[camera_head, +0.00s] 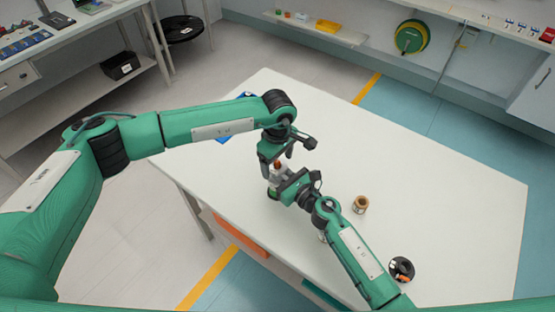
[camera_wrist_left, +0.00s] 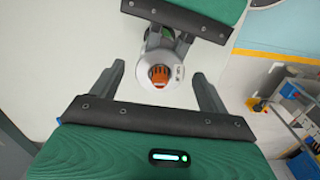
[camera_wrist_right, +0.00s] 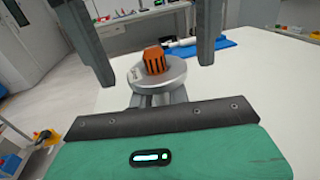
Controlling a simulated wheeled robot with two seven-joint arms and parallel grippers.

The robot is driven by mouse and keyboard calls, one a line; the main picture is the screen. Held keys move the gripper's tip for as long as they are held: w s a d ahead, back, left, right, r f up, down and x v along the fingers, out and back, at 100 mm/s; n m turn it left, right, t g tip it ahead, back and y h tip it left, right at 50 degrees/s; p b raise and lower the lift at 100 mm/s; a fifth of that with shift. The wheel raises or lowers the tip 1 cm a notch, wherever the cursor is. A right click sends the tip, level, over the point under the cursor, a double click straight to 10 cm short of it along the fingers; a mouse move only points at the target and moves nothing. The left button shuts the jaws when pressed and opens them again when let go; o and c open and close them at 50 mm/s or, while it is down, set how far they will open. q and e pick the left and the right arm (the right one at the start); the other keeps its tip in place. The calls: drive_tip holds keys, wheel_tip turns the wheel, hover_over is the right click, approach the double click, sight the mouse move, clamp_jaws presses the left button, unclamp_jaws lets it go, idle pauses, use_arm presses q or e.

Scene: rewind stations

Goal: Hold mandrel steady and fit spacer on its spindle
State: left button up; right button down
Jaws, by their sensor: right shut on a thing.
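The mandrel has a pale round flange (camera_wrist_left: 155,80) with a ribbed orange piece (camera_wrist_left: 160,74) on top, apparently around its spindle. It stands upright near the table's left side; its green base (camera_head: 272,194) shows in the head view. My right gripper (camera_wrist_right: 160,97) is shut on the mandrel below the flange. My left gripper (camera_wrist_left: 158,88) is open above the mandrel, pointing down, its fingers on either side of the flange and apart from it. Both fingers also hang down in the right wrist view. I cannot tell whether the orange piece is the spacer.
A hollow tan ring (camera_head: 361,205) stands on the white table (camera_head: 450,205) right of my right gripper. A round black dish (camera_head: 401,269) with an orange piece lies near the right forearm. Blue items lie behind the left arm. The table's right half is mostly clear.

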use_arm(q)
wheel_tip(320, 180, up, 12)
drive_tip(key=n, duration=0.2)
drive_tip(key=shift+r+n, duration=0.2)
drive_tip(key=shift+n, duration=0.2)
idle(0.5)
idle(1.5)
